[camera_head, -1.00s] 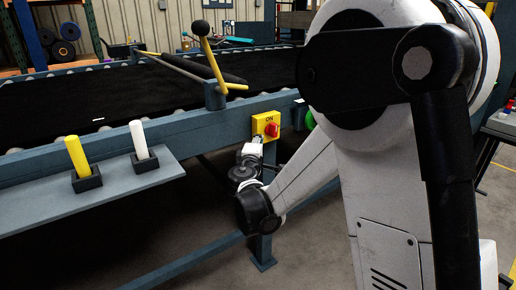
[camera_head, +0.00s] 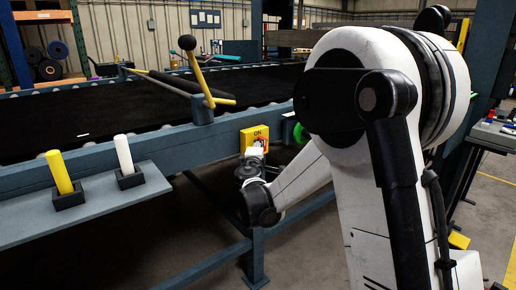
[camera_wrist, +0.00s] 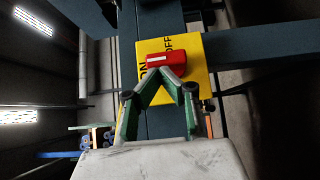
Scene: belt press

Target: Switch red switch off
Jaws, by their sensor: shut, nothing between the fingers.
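The red switch (camera_wrist: 172,59) sits on a yellow plate (camera_wrist: 199,47) in the wrist view. Its knob lies nearly level there, with a white mark at the left end, on the side of the partly hidden "ON"; "OFF" reads above it. My gripper (camera_wrist: 160,76) is shut and empty, its fingertips at the knob's lower edge; I cannot tell whether they touch it. In the head view, the yellow plate (camera_head: 249,134) is on the conveyor's side beam, and my gripper (camera_head: 255,150) covers its lower part. The red knob (camera_head: 262,142) is mostly hidden there.
A green button (camera_head: 300,133) is right of the plate. A conveyor with a dark belt (camera_head: 60,122) runs behind the beam. A shelf (camera_head: 95,207) at left holds a yellow peg (camera_head: 60,172) and a white peg (camera_head: 123,153). A conveyor leg (camera_head: 255,258) stands below the plate.

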